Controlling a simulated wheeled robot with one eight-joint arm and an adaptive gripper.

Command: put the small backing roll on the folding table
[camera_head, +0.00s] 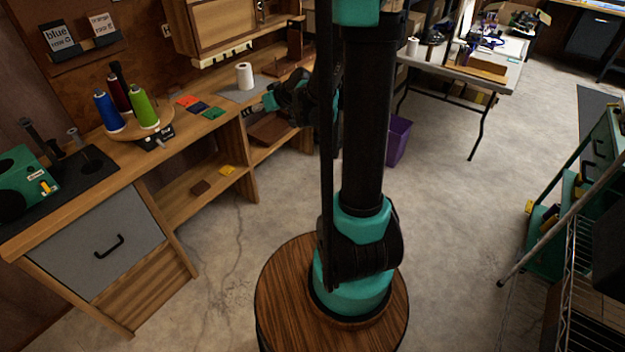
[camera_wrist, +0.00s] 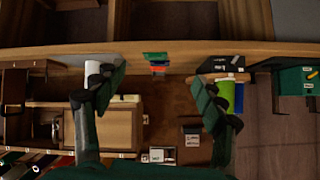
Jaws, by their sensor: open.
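A white roll (camera_head: 245,76), which looks like the small backing roll, stands upright on a grey mat on the wooden bench. In the wrist view the white roll (camera_wrist: 98,60) shows partly behind the finger on the left. My gripper (camera_head: 268,101) is at the bench's front edge, to the right of and nearer than the roll, partly hidden by my arm. In the wrist view my gripper (camera_wrist: 155,88) has its fingers wide apart with nothing between them. The folding table (camera_head: 452,68) stands at the back right, with grey top and dark legs.
Blue, dark red and green thread cones (camera_head: 143,106) stand on a round stand left of the roll. Coloured swatches (camera_head: 200,106) lie between. The folding table carries another white roll (camera_head: 412,46) and a wooden tray (camera_head: 480,67). A purple bin (camera_head: 398,140) stands on the floor.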

